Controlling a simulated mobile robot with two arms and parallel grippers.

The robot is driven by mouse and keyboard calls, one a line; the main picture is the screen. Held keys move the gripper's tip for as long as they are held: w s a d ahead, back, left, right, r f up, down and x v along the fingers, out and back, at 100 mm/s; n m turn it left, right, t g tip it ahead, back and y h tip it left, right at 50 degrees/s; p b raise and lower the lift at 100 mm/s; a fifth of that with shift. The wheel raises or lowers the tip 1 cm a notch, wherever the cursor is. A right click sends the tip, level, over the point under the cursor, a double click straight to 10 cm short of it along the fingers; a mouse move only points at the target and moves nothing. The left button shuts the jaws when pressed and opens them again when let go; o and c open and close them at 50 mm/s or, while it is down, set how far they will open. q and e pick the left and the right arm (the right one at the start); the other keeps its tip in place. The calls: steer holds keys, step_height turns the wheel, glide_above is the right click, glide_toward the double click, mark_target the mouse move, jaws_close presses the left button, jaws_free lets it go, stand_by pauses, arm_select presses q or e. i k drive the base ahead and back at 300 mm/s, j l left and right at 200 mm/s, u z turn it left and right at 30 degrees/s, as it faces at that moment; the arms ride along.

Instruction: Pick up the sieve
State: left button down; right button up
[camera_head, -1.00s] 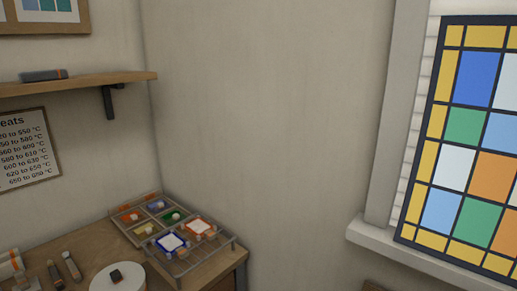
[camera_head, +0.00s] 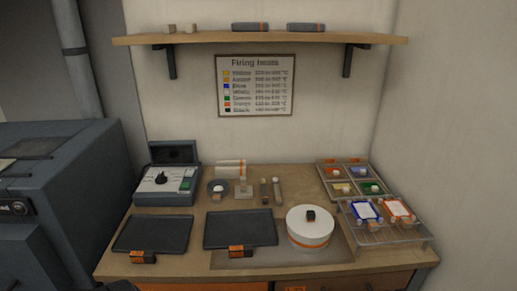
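Nothing on the workbench (camera_head: 195,283) can be named as the sieve with certainty. A small round dark-rimmed dish (camera_head: 210,190) with something pale in it sits near the middle back. Beside it is a small pale square piece (camera_head: 242,192) with a knob on top. Two slim upright-lying tools (camera_head: 277,192) are to their right. A white round drum (camera_head: 309,232) with an orange band and a dark knob stands at the front right.
Two dark trays (camera_head: 152,234) (camera_head: 240,230) lie along the front. A grey control box (camera_head: 166,190) with an open lid is at the back left. A divided tray (camera_head: 350,174) and a clear rack (camera_head: 420,234) are at right. A large dark machine (camera_head: 60,200) stands left. A shelf (camera_head: 260,39) hangs above.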

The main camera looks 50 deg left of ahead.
mark_target(218, 188)
steer(key=u, duration=1.8)
